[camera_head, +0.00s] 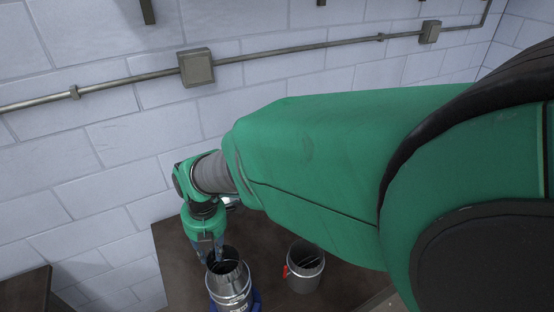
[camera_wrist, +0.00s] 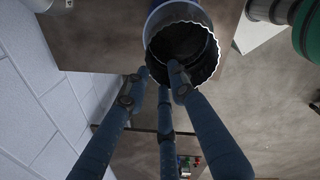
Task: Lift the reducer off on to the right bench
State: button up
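A shiny metal round duct piece, which I take to be the reducer (camera_head: 230,284), stands upright at the bottom of the head view with blue parts around its foot. Its open end, with a crimped, toothed rim (camera_wrist: 212,62), shows at the top of the wrist view. My gripper (camera_head: 211,258) points down at the left side of this rim. In the wrist view my gripper (camera_wrist: 160,76) has its dark blue fingers spread; the right fingertip overlaps the opening and the left one lies outside the rim. Whether they touch the wall cannot be told.
A second open metal cylinder (camera_head: 304,268) with a red part (camera_head: 285,271) stands to the right on the brown bench (camera_head: 180,268). Another dark bench (camera_head: 25,292) is at the lower left. A block wall with a conduit (camera_head: 125,80) runs behind. My arm hides much of the right.

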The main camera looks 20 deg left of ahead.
aim_at(211, 257)
jog(key=shift+a+f, duration=0.15)
jog(key=shift+f, duration=1.4)
grip_shut()
